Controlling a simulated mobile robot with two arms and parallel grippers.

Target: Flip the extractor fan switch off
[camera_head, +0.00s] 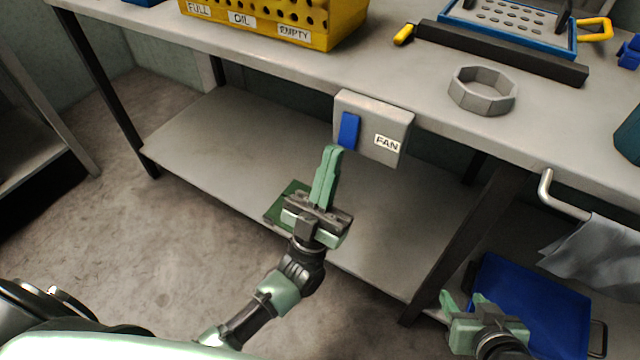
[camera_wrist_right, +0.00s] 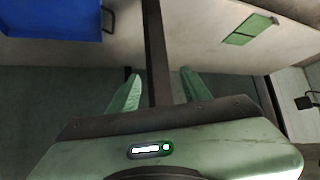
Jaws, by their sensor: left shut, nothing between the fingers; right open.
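The fan switch is a blue rocker (camera_head: 348,130) on a grey box (camera_head: 372,108) fixed to the front edge of the workbench, with a "FAN" label (camera_head: 387,143) to its right. My left gripper (camera_head: 332,150) is shut and empty, its fingertips just below the blue rocker; I cannot tell whether they touch it. My right gripper (camera_head: 463,300) is open and empty at the lower right, in front of the lower shelf. The right wrist view shows its two fingers (camera_wrist_right: 156,82) apart with nothing between them.
A yellow crate (camera_head: 322,40) labelled "FULL", "OIL" and "EMPTY" stands on the bench. A grey ring (camera_head: 482,92) and a blue-framed tray (camera_head: 508,30) are further right. A blue tray (camera_head: 535,290), a rail (camera_head: 562,200) with a grey cloth (camera_head: 600,255), and a bench leg (camera_head: 465,240) are near my right gripper.

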